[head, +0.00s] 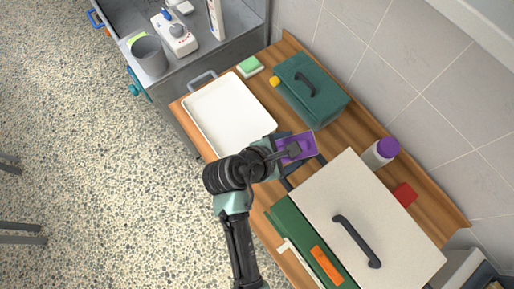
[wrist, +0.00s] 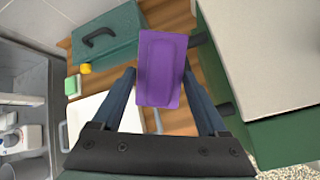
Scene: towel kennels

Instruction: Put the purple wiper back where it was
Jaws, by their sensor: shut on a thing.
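The white tray (head: 230,114) lies left of the gripper, empty. A green toolbox (head: 311,90) is behind, with a green-and-white sponge (head: 249,66) beside it. The pale-lidded box (head: 385,215) stands close on the right.

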